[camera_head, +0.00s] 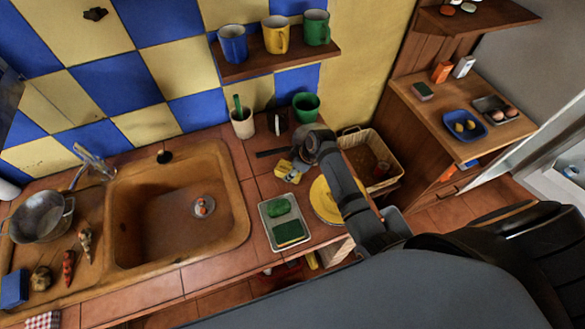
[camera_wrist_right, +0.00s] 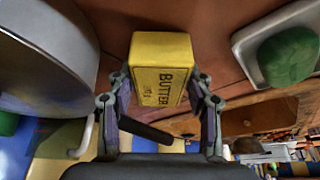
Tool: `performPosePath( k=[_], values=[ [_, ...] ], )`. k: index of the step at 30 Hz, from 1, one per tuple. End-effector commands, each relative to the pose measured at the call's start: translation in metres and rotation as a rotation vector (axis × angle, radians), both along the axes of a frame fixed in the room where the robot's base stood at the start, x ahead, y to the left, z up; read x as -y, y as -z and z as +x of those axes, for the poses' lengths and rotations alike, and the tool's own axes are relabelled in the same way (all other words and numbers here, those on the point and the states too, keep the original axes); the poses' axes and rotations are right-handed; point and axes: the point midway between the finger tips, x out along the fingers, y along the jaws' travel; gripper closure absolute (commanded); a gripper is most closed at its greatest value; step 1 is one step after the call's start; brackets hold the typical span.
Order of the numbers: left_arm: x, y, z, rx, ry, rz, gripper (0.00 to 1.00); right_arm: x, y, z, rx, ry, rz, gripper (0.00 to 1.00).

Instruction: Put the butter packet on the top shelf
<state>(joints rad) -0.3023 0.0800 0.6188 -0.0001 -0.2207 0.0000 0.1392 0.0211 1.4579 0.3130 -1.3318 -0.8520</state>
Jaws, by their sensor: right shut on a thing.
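The butter packet (camera_wrist_right: 160,70) is a yellow block with dark "BUTTER" lettering, seen between my right fingers in the right wrist view. My right gripper (camera_wrist_right: 161,92) is shut on it, with one finger on each side. In the head view the yellow packet (camera_head: 284,168) shows at the end of my right arm, over the counter's right part; its height above the counter is hard to tell. A wooden shelf (camera_head: 490,14), the upper one at the top right, holds a few small items. My left gripper is not in view.
A lower wooden surface (camera_head: 462,145) holds a blue dish, egg tray and small boxes. A wall shelf (camera_head: 262,64) carries three mugs. A grey tray (camera_head: 268,236) with green items and a yellow plate (camera_head: 325,210) lie near my right arm. A wicker basket (camera_head: 352,140) stands behind.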

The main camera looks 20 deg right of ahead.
Motion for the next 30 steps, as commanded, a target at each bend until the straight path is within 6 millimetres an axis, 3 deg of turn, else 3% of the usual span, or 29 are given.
performPosePath(
  k=[5,6,7,19,30],
  values=[
    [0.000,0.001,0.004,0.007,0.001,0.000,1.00,0.000,0.003,0.000,0.000,0.000,0.000,0.88],
    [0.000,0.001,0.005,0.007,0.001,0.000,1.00,0.000,0.003,0.000,-0.001,0.000,-0.001,0.45],
    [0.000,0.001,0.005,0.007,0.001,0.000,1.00,0.000,0.003,0.000,-0.001,0.000,-0.001,0.41],
    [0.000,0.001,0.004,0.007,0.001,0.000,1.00,0.002,-0.005,-0.001,0.002,0.002,-0.001,0.39],
    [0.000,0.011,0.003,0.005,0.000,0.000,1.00,0.026,-0.081,-0.023,0.004,0.000,-0.004,0.39]
  ],
)
